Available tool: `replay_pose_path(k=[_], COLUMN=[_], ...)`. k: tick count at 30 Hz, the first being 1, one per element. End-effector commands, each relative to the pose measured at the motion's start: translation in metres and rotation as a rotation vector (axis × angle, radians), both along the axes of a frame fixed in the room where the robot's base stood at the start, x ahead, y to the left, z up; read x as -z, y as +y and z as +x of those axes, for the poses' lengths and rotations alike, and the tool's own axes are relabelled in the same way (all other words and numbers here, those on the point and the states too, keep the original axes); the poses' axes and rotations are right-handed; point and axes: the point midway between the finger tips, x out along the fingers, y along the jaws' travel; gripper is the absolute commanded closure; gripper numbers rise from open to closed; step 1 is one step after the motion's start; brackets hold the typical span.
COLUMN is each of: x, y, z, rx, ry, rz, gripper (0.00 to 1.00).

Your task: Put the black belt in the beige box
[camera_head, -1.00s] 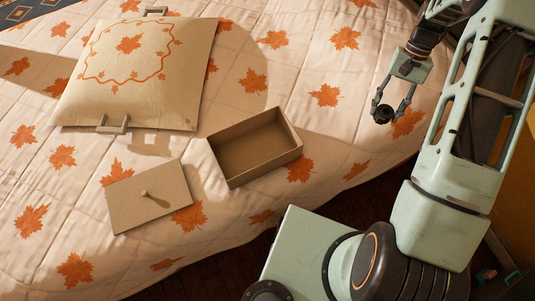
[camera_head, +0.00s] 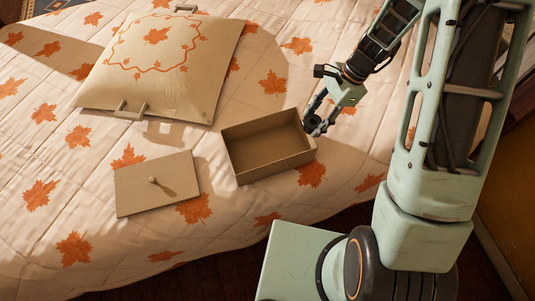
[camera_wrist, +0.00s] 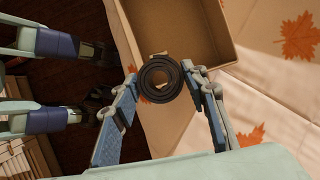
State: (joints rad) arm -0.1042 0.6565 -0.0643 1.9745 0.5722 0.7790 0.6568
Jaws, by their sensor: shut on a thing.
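The black belt (camera_wrist: 160,78) is rolled into a coil. My gripper (camera_head: 318,123) is shut on it, with one finger on each side of the coil in the wrist view. The beige box (camera_head: 232,165) stands open and empty on the bed. In the head view my gripper is at the box's right end, by its rim. In the wrist view the coil overlaps the near wall of the box (camera_wrist: 195,30), and I cannot tell its exact height above the rim. In the head view the belt is small and dark between the fingertips.
The box's flat lid (camera_head: 135,197) with a small knob lies left of the box. A large beige cushion-like case (camera_head: 120,85) with handles lies behind it. The quilted bed (camera_head: 70,215) has bare room around them. The bed's edge drops to a dark floor at the front.

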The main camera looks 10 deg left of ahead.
Motion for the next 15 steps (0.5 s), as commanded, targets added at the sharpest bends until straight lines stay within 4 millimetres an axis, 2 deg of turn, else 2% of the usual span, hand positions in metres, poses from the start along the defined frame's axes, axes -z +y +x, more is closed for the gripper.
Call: replay_pose_path(k=[3,9,15], x=[0.006,0.014,0.018], y=[0.001,-0.005,-0.012], z=[-0.018,-0.047,-0.064], rx=[0.213,0.514,0.662], ry=[0.002,0.003,0.001], rz=[0.000,-0.002,0.000], gripper=[0.86,0.86,0.86])
